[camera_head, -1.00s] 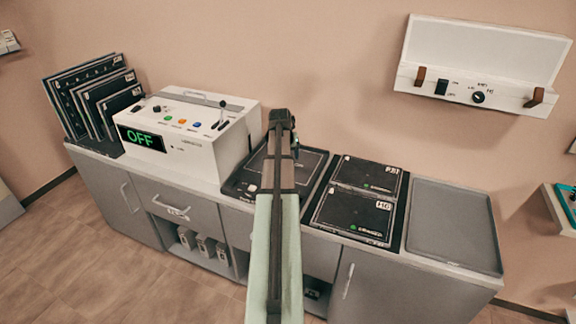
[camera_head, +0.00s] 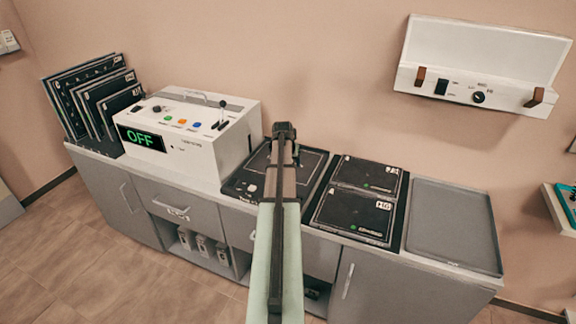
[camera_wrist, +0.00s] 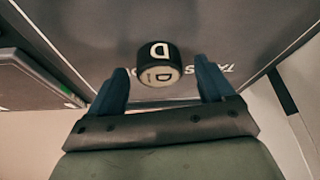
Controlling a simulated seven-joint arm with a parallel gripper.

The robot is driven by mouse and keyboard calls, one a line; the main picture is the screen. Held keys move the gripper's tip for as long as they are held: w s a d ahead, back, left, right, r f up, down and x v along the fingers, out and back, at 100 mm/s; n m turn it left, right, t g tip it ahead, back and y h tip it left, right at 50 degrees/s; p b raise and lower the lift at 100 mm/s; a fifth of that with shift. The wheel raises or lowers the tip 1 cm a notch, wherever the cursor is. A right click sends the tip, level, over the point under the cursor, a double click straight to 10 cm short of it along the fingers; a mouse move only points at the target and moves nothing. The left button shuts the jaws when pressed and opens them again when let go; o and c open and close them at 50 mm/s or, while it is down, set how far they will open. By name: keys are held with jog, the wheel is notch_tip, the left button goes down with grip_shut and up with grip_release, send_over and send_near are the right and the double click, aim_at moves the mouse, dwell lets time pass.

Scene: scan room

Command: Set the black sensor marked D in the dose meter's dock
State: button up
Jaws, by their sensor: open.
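The black sensor (camera_wrist: 160,53) marked D is a short round piece with a pale face and a D on its side. In the wrist view it sits over a dark surface with white print, between the tips of my open gripper (camera_wrist: 160,72), with a gap on each side. In the head view my gripper (camera_head: 284,132) is over the dark tray (camera_head: 313,166), and the sensor is hidden. A white console (camera_head: 190,130) with a green OFF display stands left of the tray. I cannot tell which unit is the dose meter, and no dock is clearly seen.
Two dark panels (camera_head: 366,175) lie right of the tray, and an empty grey tray (camera_head: 455,222) lies beyond them. Upright dark plates (camera_head: 95,95) stand at the far left. A white wall unit (camera_head: 475,75) with a knob and brown hooks hangs at the upper right.

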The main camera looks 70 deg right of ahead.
jog(key=shift+c, duration=0.2)
jog(key=c, duration=1.2)
jog(key=shift+c, duration=0.3)
jog(key=shift+r, duration=0.15)
notch_tip(320, 180, up, 10)
